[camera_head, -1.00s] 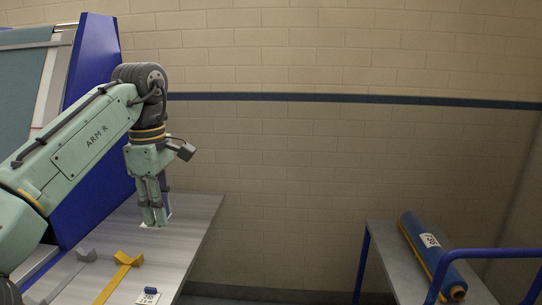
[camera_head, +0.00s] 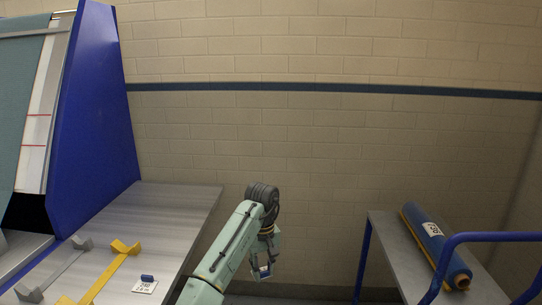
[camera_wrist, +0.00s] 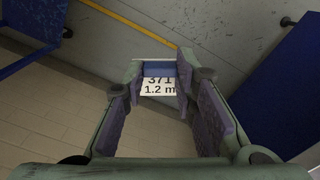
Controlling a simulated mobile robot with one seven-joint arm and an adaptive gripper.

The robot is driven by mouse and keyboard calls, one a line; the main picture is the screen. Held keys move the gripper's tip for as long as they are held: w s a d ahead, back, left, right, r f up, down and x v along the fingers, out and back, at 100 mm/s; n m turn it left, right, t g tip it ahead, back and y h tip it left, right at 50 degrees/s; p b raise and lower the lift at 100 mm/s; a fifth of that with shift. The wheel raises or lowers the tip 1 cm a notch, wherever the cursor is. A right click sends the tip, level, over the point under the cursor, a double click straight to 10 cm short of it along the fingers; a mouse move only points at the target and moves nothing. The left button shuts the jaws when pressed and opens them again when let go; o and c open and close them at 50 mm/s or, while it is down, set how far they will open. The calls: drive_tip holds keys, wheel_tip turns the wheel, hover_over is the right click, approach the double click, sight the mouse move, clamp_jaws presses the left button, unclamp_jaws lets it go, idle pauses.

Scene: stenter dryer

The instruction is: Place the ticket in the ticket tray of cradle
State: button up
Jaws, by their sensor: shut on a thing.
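My gripper (camera_head: 263,268) is over the gap between the grey table and the cart, its arm reaching up from the bottom of the head view. In the wrist view my gripper (camera_wrist: 160,95) is shut on the ticket (camera_wrist: 159,86), a white card reading "371" and "1.2 m" with a blue grip at its top. The ticket is held clear of any surface. In the head view it is small and partly hidden by the fingers. A blue roll (camera_head: 437,246) with a white label lies on the cart at the right. I cannot make out a ticket tray.
The grey table (camera_head: 175,205) at the left bears another ticket (camera_head: 146,285) with a blue grip, a yellow bracket (camera_head: 105,273) and a grey bracket (camera_head: 58,268). The cart (camera_head: 386,232) has blue rails (camera_head: 495,237). A blue machine panel (camera_head: 95,120) stands behind the table.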

drive_tip(key=s+d+f+m+b, duration=0.1)
drive_tip(key=s+d+f, duration=0.15)
drive_tip(key=f, duration=0.65)
drive_tip(key=s+d+f+m, duration=0.15)
drive_tip(key=s+f, duration=0.25)
drive_tip(key=f, duration=0.6)
drive_tip(key=s+a+f+m+b, duration=0.1)
drive_tip(key=s+f+m, duration=0.1)
drive_tip(key=s+f, duration=1)
wheel_tip(320, 180, down, 3)
drive_tip(key=shift+s+a+r+b, duration=0.1)
drive_tip(key=shift+s+a+b, duration=0.1)
drive_tip(key=shift+a+b, duration=0.15)
